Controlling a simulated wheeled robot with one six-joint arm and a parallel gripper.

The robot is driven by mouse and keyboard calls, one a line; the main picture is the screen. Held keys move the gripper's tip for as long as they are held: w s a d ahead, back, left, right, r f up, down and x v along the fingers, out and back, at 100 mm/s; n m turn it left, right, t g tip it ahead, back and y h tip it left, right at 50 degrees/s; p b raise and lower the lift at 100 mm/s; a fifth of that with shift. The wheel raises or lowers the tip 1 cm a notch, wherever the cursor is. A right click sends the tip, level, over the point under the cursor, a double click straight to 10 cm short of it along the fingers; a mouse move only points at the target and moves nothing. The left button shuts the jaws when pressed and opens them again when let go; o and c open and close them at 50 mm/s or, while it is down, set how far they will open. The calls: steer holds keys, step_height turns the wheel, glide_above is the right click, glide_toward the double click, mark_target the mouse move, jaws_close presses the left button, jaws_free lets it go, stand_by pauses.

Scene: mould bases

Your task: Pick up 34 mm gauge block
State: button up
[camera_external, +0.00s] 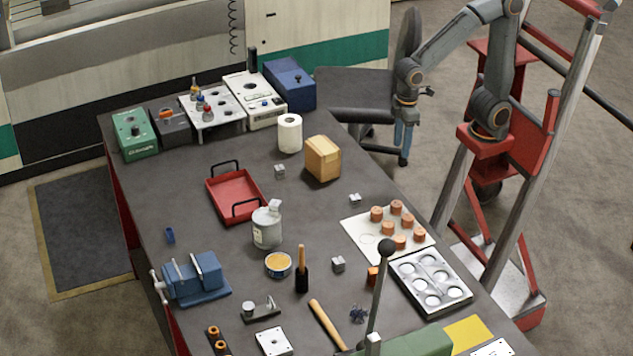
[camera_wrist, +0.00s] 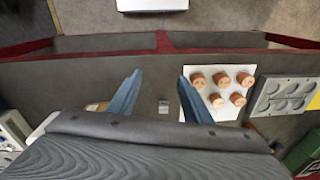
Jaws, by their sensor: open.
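Several small silver-grey blocks stand on the dark table: one gauge block (camera_external: 355,200) near the right edge behind the white sheet, another block (camera_external: 280,171) beside the paper roll, and another (camera_external: 338,264) nearer the middle. No size marks are readable, so I cannot tell which is 34 mm. In the wrist view my gripper (camera_wrist: 159,76) is open and empty. One small grey block (camera_wrist: 163,106) shows between its blue fingers, on the table below and apart from them.
A white sheet with copper cylinders (camera_external: 397,207) and a grey mould tray (camera_external: 430,279) lie along the right edge. A wooden block (camera_external: 322,158), paper roll (camera_external: 290,134), red tray (camera_external: 236,195) and bottle (camera_external: 267,226) stand farther in. The table around the back-right block is clear.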

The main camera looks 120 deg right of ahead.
steer(key=w+a+r+m, duration=0.2)
steer(key=w+a+m, duration=0.15)
steer(key=w, duration=0.55)
steer(key=m+y+b, duration=0.1)
steer(key=m+y, duration=0.3)
steer(key=m, duration=0.9)
glide_above(338, 260)
steer(key=d, duration=0.3)
step_height(338, 260, down, 9)
steer(key=shift+g, duration=0.4)
steer(key=p+x, duration=0.2)
steer(key=x, duration=0.5)
steer(key=shift+f, duration=0.15)
steer(key=shift+d, duration=0.1)
steer(key=shift+c, duration=0.4)
jaws_close()
